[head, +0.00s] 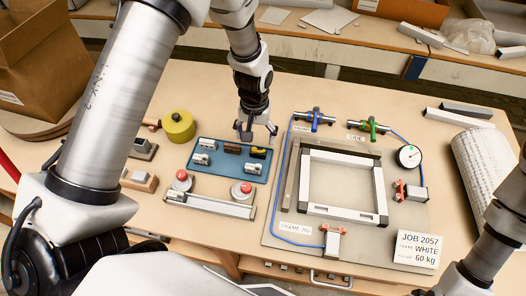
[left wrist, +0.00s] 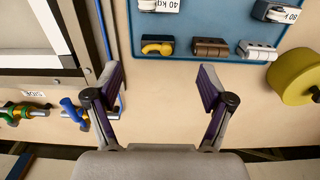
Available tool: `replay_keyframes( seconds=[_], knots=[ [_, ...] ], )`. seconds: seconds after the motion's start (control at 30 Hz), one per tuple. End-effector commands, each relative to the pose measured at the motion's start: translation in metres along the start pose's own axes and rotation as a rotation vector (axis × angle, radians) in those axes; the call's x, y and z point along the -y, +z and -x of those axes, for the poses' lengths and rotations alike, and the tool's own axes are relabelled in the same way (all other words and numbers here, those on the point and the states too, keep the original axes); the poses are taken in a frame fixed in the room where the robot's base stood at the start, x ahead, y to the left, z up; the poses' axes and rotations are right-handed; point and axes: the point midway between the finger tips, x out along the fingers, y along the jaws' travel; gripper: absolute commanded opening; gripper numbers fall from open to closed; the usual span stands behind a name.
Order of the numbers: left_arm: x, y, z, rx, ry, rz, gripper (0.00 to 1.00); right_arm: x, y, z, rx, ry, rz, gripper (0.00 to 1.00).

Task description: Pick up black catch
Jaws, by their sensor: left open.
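A small catch with a black body and a yellow handle (head: 258,153) lies on the blue tray (head: 232,177), near its back right corner. In the left wrist view the same black-and-yellow catch (left wrist: 157,45) lies by the tray's near edge, ahead of and between the fingers. My left gripper (head: 258,132) is open and empty, just behind the tray's back edge, apart from the catch. Its two fingers (left wrist: 160,86) stand wide apart over bare table. My right arm shows at the lower right, but its gripper is out of view.
A brown hinge (left wrist: 209,47) and a silver hinge (left wrist: 256,51) sit beside the catch, with labelled pieces farther in. A yellow round pot (head: 179,126) stands left of the tray. A white frame (head: 342,209) and toggle clamps (head: 315,118) lie to the right.

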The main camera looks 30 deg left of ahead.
Motion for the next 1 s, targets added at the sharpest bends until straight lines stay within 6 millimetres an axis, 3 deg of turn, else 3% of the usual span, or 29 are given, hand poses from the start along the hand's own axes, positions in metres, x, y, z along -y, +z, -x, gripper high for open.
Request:
replay_keyframes(
  seconds=[0.07, 0.37, 0.53, 0.8, 0.97, 1.0],
  knots=[
    [0.0, 0.0, -0.011, 0.0, 0.0, 0.0, 0.81, 0.0, 0.0, -0.008, 0.0, 0.0, 0.0, 0.38],
    [-0.001, -0.002, -0.044, 0.002, -0.001, -0.001, 0.81, 0.0, 0.0, 0.006, -0.001, 0.0, 0.0, 0.38],
    [-0.001, -0.004, -0.076, 0.002, -0.001, -0.001, 0.81, 0.0, 0.0, 0.014, -0.001, 0.0, 0.0, 0.38],
    [-0.002, -0.004, -0.085, -0.001, 0.0, -0.001, 0.81, 0.0, 0.0, 0.013, -0.001, 0.0, 0.0, 0.38],
    [-0.002, -0.004, -0.084, -0.001, 0.0, -0.001, 0.25, 0.0, 0.0, 0.013, 0.0, 0.0, 0.0, 0.38],
    [-0.002, -0.004, -0.084, -0.001, 0.0, -0.001, 0.21, 0.0, 0.0, 0.013, 0.0, 0.0, 0.0, 0.38]
  ],
)
